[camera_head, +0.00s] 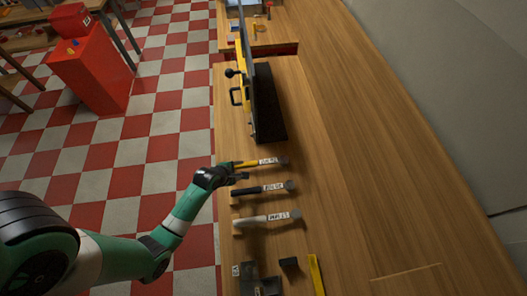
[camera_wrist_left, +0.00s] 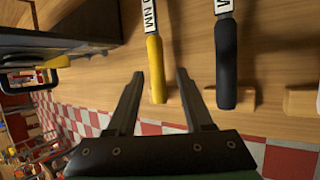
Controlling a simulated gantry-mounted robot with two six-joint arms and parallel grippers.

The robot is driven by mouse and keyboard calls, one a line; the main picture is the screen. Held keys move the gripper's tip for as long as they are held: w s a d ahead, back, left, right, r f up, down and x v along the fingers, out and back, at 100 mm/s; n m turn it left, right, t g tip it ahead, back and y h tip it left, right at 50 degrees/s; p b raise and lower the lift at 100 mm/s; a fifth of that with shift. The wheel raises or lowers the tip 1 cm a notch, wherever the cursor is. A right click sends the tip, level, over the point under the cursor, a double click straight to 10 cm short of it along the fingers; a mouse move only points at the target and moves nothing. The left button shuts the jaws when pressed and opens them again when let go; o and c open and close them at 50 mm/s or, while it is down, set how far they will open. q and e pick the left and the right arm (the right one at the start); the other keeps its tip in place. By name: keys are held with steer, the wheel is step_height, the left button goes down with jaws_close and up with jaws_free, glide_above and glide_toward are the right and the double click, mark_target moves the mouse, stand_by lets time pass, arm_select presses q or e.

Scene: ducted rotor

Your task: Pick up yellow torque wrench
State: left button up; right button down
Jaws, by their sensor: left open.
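The yellow torque wrench (camera_head: 247,163) lies on the wooden bench in the head view, the farthest of three wrenches in a row. Its yellow handle points left and its labelled shaft points right. In the left wrist view its yellow handle (camera_wrist_left: 156,68) shows in front of the gap between my fingers. My left gripper (camera_head: 236,172) is at the handle end in the head view. In the left wrist view the gripper (camera_wrist_left: 158,78) is open, with its two dark fingers apart on either side of the handle's lower end. I cannot tell whether they touch it. My right gripper is not in view.
A black-handled wrench (camera_head: 245,191) and a white-handled wrench (camera_head: 250,221) lie nearer on the bench (camera_head: 345,170). A black and yellow case (camera_head: 266,105) stands beyond. Dark parts (camera_head: 258,283) and a yellow strip (camera_head: 316,272) lie at the near end. The bench's right side is clear.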

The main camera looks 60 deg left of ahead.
mark_target(250, 165)
arm_select(q)
steer(key=b+x, duration=0.2)
steer(key=x, duration=0.1)
steer(key=b+x, duration=0.2)
steer(key=b, duration=0.1)
steer(key=shift+w+a+f+b, duration=0.2)
steer(key=shift+a+f+b, duration=0.05)
steer(key=shift+a+b, duration=0.1)
steer(key=shift+w+a+f, duration=0.15)
steer(key=shift+w+f, duration=0.05)
steer(key=shift+w, duration=0.15)
steer(key=b+x, duration=0.2)
steer(key=x, duration=0.3)
steer(key=shift+w+r, duration=0.15)
steer(key=shift+c, duration=0.2)
jaws_close()
steer(key=shift+r, duration=0.1)
